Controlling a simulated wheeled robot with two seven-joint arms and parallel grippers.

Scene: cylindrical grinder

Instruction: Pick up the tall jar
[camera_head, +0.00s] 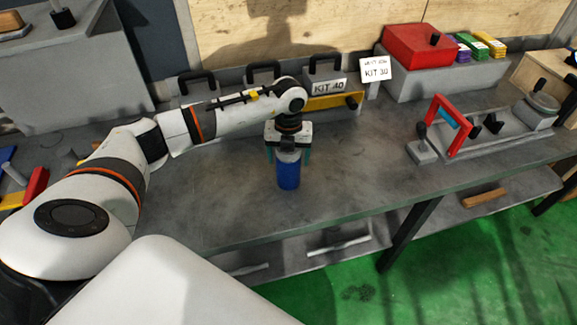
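The tall jar (288,176) stands upright on the grey workbench, near the middle of the view. Its body is blue and its upper part is pale grey, partly hidden by my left gripper. My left gripper (288,157) points straight down over the jar, with one teal finger on each side of its upper part. The fingers look spread wider than the jar, with small gaps beside it, so the gripper appears open. My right gripper is not in view.
A red box (417,45) sits at the back right. A red-framed fixture (447,125) stands at right. The workbench (345,170) is clear around the jar; its front edge is close.

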